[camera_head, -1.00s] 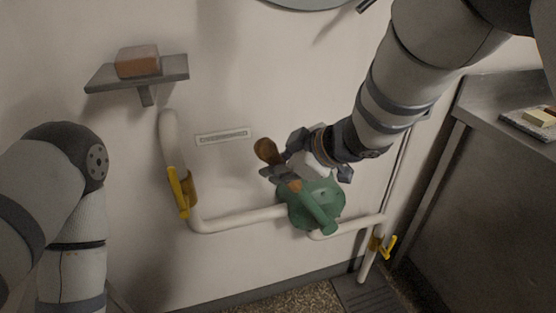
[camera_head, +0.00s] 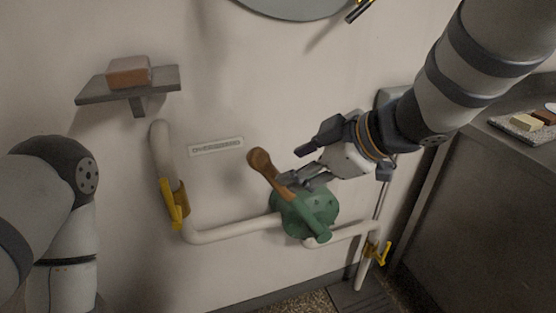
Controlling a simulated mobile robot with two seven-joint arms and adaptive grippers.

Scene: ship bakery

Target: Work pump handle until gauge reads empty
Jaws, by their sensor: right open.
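A green pump (camera_head: 318,205) sits on the wall between white pipes. Its handle (camera_head: 265,166) has a brown grip and tilts up to the left from a green lever end. My right gripper (camera_head: 292,167) comes in from the upper right. It is open, its fingers just right of the handle, one close to the lower part of the grip; I cannot tell whether it touches. My left arm (camera_head: 50,200) shows at the left edge, but its gripper is out of view. I cannot make out a gauge reading; a grey round shape (camera_head: 296,6) is cut off at the top.
A yellow valve lever (camera_head: 173,203) is on the left pipe and another yellow lever (camera_head: 379,254) is at lower right. A shelf (camera_head: 160,82) holds a brown block (camera_head: 128,71). A metal counter (camera_head: 470,150) stands right. A label plate (camera_head: 216,147) is on the wall.

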